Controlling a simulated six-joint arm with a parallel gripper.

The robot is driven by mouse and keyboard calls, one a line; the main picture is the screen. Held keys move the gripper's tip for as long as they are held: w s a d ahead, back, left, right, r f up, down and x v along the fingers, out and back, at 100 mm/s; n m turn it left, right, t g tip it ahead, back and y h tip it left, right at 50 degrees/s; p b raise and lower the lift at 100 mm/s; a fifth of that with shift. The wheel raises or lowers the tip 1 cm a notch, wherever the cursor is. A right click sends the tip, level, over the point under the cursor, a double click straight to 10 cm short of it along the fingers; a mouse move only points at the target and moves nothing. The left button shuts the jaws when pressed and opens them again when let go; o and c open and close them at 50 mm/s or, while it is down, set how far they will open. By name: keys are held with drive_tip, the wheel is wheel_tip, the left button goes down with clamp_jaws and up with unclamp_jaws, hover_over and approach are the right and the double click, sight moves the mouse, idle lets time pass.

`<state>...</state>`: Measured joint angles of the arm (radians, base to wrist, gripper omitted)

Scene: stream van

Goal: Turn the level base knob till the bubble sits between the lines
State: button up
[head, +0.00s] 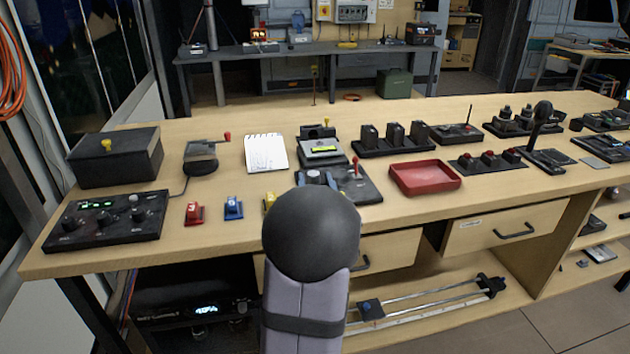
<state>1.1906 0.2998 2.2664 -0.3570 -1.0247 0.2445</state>
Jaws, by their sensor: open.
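The level base (325,158) is a small grey and black unit on the bench, just beyond my arm. A bright yellow-green vial (322,149) lies across its top. The bubble and the lines are too small to tell. A dark raised part with a small yellow piece (326,121) stands at its back. I cannot tell which part is the knob. My arm's dark round joint and pale link fill the lower middle.
A dark unit with a red-tipped lever (355,165) stands close in front of the level base. A notepad (265,153) lies to its left, a red tray (425,177) to its right. Numbered red (193,213) and blue (233,208) blocks sit near the front edge.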

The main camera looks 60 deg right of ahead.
drive_tip(key=shift+w+d, duration=0.2)
drive_tip(key=c, duration=1)
drive_tip(key=shift+s, duration=0.1)
drive_tip(key=shift+c, duration=0.2)
drive_tip(key=shift+d+r+n+t+y, duration=0.1)
drive_tip(key=shift+n+t+y, duration=0.3)
drive_tip(key=shift+t, duration=0.3)
drive_tip(key=o, duration=1)
drive_tip(key=shift+o, duration=0.2)
